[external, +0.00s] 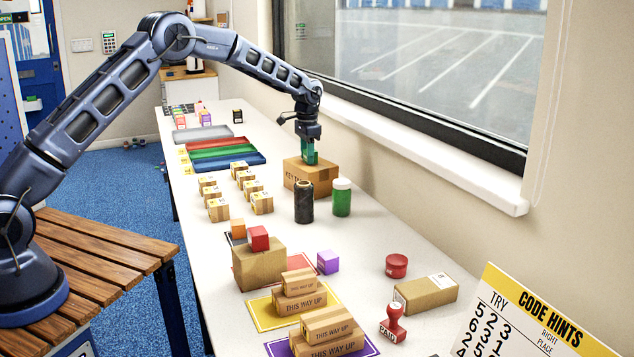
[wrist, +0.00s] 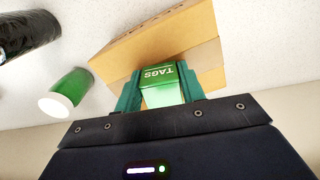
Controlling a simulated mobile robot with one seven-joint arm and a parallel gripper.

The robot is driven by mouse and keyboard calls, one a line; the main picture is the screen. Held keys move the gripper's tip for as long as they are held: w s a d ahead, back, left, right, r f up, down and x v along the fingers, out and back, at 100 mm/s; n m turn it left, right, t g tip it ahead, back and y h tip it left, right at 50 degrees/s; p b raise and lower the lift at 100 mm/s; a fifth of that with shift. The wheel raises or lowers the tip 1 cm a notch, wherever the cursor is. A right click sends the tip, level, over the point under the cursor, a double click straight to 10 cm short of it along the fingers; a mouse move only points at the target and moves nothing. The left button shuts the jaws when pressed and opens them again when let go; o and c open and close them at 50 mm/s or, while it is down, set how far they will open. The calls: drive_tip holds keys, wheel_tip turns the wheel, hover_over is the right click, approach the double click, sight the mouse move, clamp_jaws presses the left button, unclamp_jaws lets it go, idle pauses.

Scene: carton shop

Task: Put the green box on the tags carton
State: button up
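The green box (wrist: 160,84) has white TAGS lettering and sits between my gripper's two teal fingers (wrist: 160,92) in the wrist view. My gripper (external: 309,151) is shut on it, pointing down over a brown carton (external: 318,176) near the window wall. The carton's lettering, partly readable, starts with KEY TA. The carton also shows behind the green box in the wrist view (wrist: 122,55). The green box is at the carton's top; I cannot tell whether it touches it.
A dark cylinder (external: 304,203) and a green jar with a white lid (external: 342,198) stand close in front of the carton. Several small cartons (external: 262,203) stand to the left. Coloured trays (external: 228,160) lie farther back. The window sill (external: 420,150) runs along the right.

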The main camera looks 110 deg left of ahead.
drive_tip(key=o, duration=0.4)
drive_tip(key=shift+c, duration=0.2)
drive_tip(key=shift+r, duration=0.15)
wheel_tip(320, 180, up, 12)
drive_tip(key=shift+r, duration=0.1)
